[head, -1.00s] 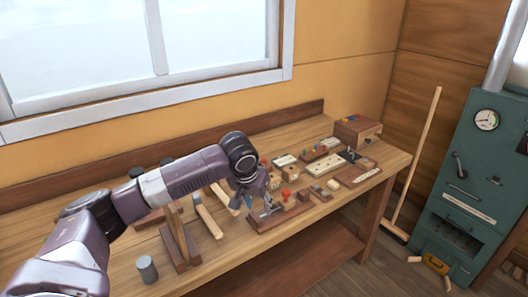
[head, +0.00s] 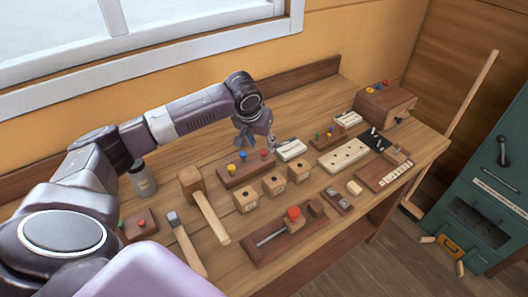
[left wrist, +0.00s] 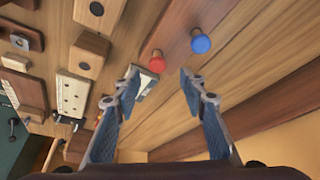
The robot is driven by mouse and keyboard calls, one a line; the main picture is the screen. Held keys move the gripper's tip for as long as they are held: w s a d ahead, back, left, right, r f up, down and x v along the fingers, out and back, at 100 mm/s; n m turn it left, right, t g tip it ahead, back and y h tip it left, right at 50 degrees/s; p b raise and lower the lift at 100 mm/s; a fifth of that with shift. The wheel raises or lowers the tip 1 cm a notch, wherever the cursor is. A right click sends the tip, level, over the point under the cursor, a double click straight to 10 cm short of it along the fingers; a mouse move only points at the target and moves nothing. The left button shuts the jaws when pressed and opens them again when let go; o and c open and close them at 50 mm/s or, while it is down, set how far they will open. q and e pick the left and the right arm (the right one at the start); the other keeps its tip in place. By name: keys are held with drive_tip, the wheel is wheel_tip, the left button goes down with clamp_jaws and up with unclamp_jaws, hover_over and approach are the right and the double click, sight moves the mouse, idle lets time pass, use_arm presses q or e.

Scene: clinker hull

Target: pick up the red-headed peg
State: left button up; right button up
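A dark wooden block (head: 240,175) stands on the bench with a yellow-headed peg (head: 231,168), a blue-headed peg (head: 243,155) and a red-headed peg (head: 264,153) upright in it. My left gripper (head: 258,146) hangs just above the block's right end, close to the red head. In the left wrist view the open left gripper (left wrist: 160,84) has nothing between its fingers. The red-headed peg (left wrist: 156,60) shows ahead of the fingertips, nearer the left finger, with the blue-headed peg (left wrist: 200,41) to its right. I see no contact. My right gripper is not in view.
Small wooden blocks (head: 273,184) stand in front of the peg block. A mallet (head: 207,212) lies to the left. A clamp-like fixture with a red knob (head: 293,213) is at the front.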

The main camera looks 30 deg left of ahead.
sight(264, 151)
use_arm(q)
drive_tip(key=shift+d+f, duration=0.1)
drive_tip(key=shift+f, duration=0.35)
drive_tip(key=p+x, duration=0.1)
drive_tip(key=x, duration=0.3)
drive_tip(key=shift+f+p, duration=0.25)
drive_tip(key=shift+p, duration=0.05)
drive_tip(key=c, duration=0.6)
drive_tip(key=shift+c, duration=1.2)
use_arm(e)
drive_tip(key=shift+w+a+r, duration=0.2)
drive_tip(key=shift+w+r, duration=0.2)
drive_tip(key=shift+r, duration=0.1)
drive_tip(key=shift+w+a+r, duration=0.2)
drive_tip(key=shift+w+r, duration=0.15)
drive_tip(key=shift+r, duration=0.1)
